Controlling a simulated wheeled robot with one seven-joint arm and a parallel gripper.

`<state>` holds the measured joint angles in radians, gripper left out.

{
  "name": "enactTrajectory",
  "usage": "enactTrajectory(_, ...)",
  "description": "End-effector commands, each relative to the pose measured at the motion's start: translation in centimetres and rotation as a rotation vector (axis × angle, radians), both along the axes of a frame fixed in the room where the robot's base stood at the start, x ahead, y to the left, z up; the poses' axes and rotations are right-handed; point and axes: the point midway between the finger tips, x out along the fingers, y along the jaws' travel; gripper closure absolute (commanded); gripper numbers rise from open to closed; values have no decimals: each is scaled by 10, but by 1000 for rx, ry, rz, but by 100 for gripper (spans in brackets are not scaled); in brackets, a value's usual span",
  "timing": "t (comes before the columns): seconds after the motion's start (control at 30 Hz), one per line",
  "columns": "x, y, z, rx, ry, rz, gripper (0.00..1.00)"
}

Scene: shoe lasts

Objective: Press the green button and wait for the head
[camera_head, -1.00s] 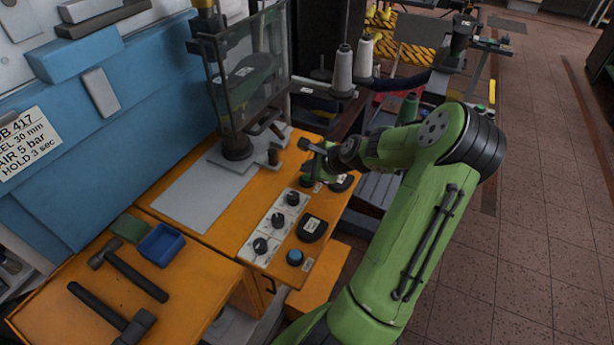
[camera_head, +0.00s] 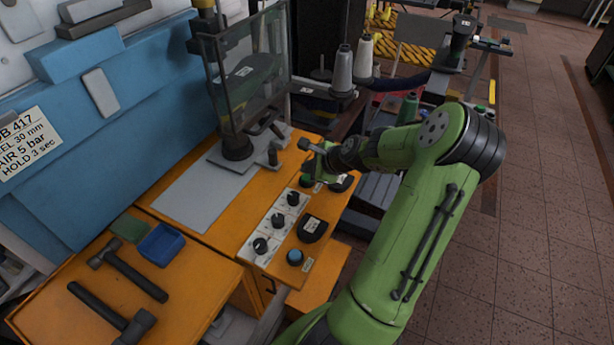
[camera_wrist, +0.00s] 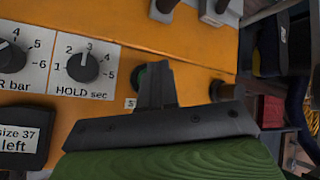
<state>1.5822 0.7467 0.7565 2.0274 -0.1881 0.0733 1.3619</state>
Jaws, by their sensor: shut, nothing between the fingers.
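In the head view my gripper (camera_head: 312,178) is over the far right end of the orange control bench. The press (camera_head: 237,140) stands to its left, with a dark head (camera_head: 250,80) behind a clear guard, raised above the grey plate (camera_head: 195,195).
A dial panel (camera_head: 268,240) with several black knobs, a dark labelled block (camera_head: 312,228) and a blue button (camera_head: 295,257) sit near my gripper. Hammers (camera_head: 135,275) and a blue tray (camera_head: 162,244) lie at left. Thread cones (camera_head: 342,68) stand behind.

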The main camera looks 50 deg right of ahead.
Motion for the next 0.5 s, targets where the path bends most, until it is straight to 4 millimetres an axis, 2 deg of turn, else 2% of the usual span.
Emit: enactTrajectory(0.5,0,0,-9,0,0,0,100)
